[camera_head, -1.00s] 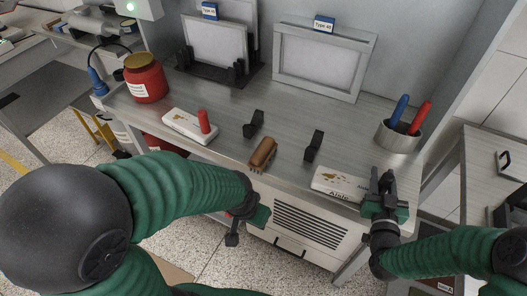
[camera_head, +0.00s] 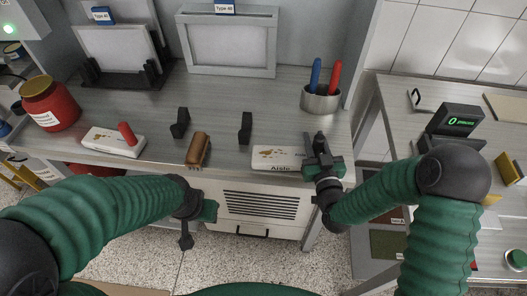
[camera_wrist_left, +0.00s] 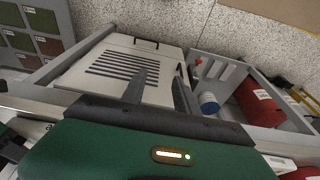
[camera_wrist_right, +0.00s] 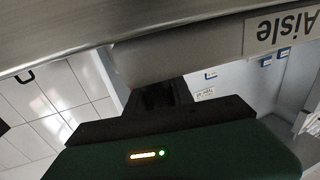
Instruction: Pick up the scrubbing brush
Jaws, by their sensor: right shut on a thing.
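The scrubbing brush (camera_head: 198,149) is a brown block with short bristles, lying near the table's front edge between two black holders in the head view. My right gripper (camera_head: 312,148) is shut on the right end of the white block marked "Aisle" (camera_head: 268,153), well to the right of the brush. That block also shows above the fingers in the right wrist view (camera_wrist_right: 180,52). My left gripper (camera_head: 193,212) hangs low in front of the table, below and apart from the brush. The left wrist view shows no brush.
Black holders (camera_head: 180,123) (camera_head: 245,128) flank the brush. A pen cup (camera_head: 321,100) and framed panel (camera_head: 228,42) stand behind. A cabinet (camera_head: 262,212) is below the table.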

